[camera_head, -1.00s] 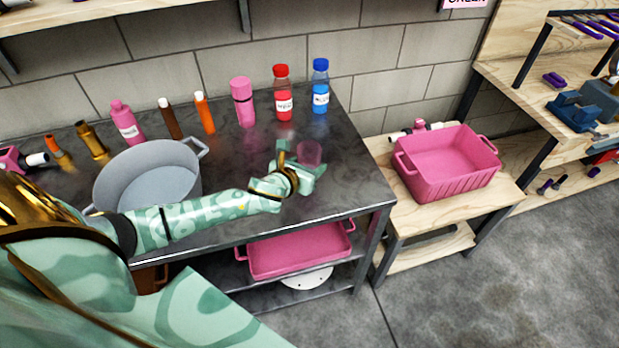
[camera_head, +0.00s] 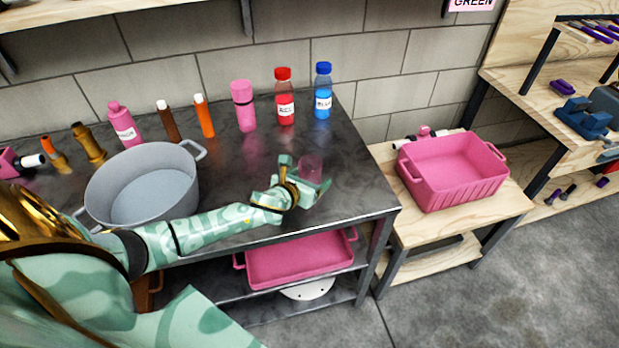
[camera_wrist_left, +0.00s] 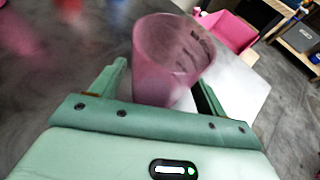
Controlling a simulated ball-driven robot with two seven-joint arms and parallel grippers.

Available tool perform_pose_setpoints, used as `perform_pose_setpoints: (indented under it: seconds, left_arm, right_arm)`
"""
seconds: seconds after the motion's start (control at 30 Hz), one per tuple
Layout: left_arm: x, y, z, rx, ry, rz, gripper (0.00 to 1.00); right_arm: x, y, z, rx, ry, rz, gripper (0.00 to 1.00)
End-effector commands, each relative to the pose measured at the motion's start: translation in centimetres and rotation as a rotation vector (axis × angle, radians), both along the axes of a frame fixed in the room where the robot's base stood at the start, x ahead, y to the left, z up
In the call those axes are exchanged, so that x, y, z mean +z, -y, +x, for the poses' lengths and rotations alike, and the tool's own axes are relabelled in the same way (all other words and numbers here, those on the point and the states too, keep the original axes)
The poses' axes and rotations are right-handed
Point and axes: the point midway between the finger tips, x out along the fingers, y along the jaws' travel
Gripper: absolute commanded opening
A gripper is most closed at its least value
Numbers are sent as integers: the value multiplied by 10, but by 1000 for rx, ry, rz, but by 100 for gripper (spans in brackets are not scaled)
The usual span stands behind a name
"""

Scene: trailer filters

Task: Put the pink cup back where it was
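The pink cup (camera_head: 311,168) is small and see-through. It is at the tip of my left gripper (camera_head: 306,182), over the right part of the dark metal table (camera_head: 350,190). In the left wrist view the cup (camera_wrist_left: 170,62) stands between the two fingers of the gripper (camera_wrist_left: 160,92), its open rim away from the palm. The gripper holds it from the sides; the finger contact is partly hidden. I cannot tell whether its base touches the table. My right gripper is in neither view.
A grey pot (camera_head: 145,190) stands left, beside my arm. A pink crate (camera_head: 450,172) sits on a wooden stand at right; a pink tray (camera_head: 300,258) lies below.

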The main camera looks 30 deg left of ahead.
Motion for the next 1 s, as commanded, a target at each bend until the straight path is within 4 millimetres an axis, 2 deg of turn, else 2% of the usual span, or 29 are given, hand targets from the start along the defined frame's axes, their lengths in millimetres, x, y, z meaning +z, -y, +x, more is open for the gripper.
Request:
perform_pose_setpoints:
  seconds: [0.33, 0.8, 1.0]
  left_arm:
    - [7, 0, -3, 0, 0, 0, 74]
    - [46, 5, -95, -1, 0, 0, 74]
    - [51, 5, -110, 1, 1, 0, 74]
  right_arm:
    - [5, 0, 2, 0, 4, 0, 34]
    - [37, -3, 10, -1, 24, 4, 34]
    - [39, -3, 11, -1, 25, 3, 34]
